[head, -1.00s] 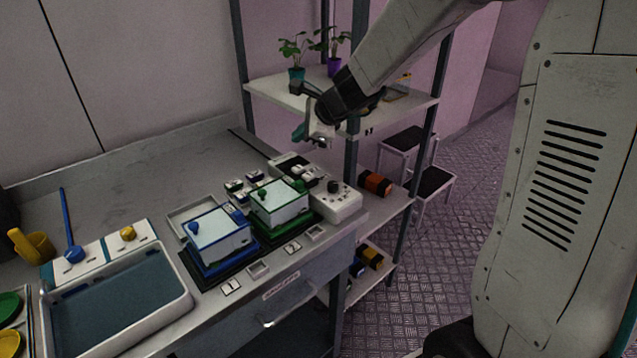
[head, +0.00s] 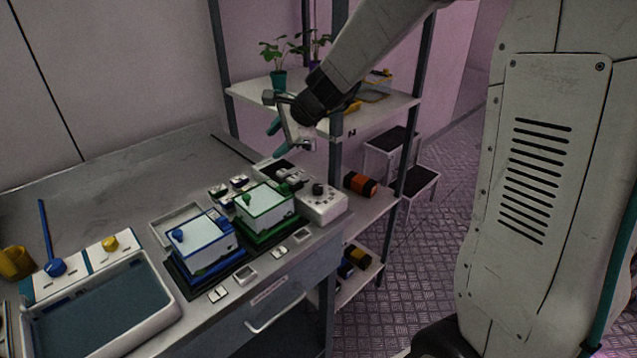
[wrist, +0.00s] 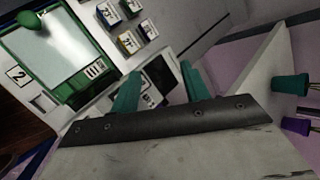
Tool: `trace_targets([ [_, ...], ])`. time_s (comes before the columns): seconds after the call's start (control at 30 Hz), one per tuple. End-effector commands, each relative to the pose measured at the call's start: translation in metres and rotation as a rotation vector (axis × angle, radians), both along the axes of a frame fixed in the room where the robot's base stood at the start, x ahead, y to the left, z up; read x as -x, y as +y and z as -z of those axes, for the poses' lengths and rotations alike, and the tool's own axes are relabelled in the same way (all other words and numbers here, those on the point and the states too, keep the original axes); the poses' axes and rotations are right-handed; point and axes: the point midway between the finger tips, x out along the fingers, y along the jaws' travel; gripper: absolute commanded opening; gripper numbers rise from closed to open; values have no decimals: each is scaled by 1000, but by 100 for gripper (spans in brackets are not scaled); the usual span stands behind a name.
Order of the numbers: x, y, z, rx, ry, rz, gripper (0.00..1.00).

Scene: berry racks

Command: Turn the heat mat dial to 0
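A black dial (head: 318,188) stands on top of a white control box (head: 324,207) at the right end of the bench. Its setting is too small to read in the head view, and I cannot pick it out in the wrist view. My gripper (head: 290,142) is in the air above the back of the bench, above and a little left of the dial, apart from it. In the wrist view my gripper (wrist: 160,70) shows two teal fingers spread apart with nothing held. A white unit with a dark panel (wrist: 158,72) lies beyond and below the fingers.
A green-based box (head: 266,203) and a blue-based box (head: 205,238) stand left of the control box. A shelf rack (head: 338,160) with plants rises close beside my gripper. A water tray (head: 172,318) sits at the left front. Bare bench (head: 130,175) lies behind.

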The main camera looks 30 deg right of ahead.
Motion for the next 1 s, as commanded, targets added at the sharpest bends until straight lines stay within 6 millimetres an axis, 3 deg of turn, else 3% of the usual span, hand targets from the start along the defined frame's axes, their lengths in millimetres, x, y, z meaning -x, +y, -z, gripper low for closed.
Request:
trace_targets([
  [0.13, 15, 7, 5, 315, -86, -505, 46],
  [0.27, 31, 1, 10, 582, -164, -1004, 46],
  [0.4, 49, -19, 14, 812, -233, -1567, 46],
  [0.6, 69, -52, 12, 951, -307, -2251, 46],
  [0.8, 78, -64, 11, 939, -385, -2565, 46],
  [1.0, 79, -64, 26, 933, -410, -2605, 46],
])
